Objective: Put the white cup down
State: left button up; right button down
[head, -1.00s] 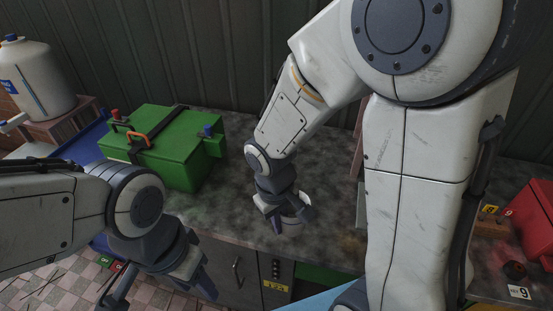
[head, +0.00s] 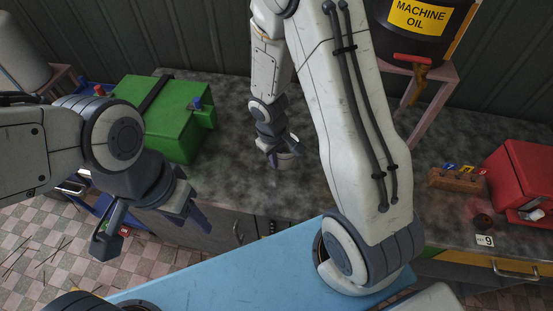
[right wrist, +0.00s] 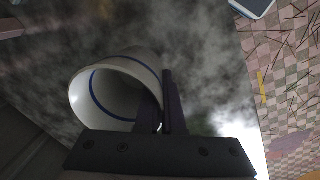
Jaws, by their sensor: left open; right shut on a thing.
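The white cup (right wrist: 85,100) has a blue ring inside its rim and its mouth faces the right wrist camera. My right gripper (right wrist: 160,105) is shut on the cup's wall, one finger inside and one outside. In the head view the cup (head: 292,148) is a small pale shape at my right gripper (head: 278,155), over the dark stone counter (head: 230,130). I cannot tell whether its base touches the counter. My left gripper (head: 152,228) is open and empty, in front of the counter's front edge at the left.
A green box (head: 160,125) stands on the counter at the left. A machine oil drum (head: 420,25) on a stand, a wooden block with numbered tags (head: 457,180) and a red box (head: 520,175) are at the right. The counter around the cup looks clear.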

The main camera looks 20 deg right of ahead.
aim_at(277, 172)
jog(key=shift+w+d+f, duration=0.25)
jog(key=shift+w+f, duration=0.05)
jog(key=shift+w, duration=0.15)
jog(key=shift+w+d+f, duration=0.2)
jog(key=shift+w+f, duration=0.05)
jog(key=shift+w, duration=0.2)
jog(key=shift+w+f, duration=0.1)
jog(key=shift+f, duration=0.15)
notch_tip(277, 172, down, 4)
jog(key=shift+r+b, duration=0.1)
jog(key=shift+b, duration=0.55)
jog(key=c, duration=1)
grip_release()
jog(key=shift+c, duration=0.2)
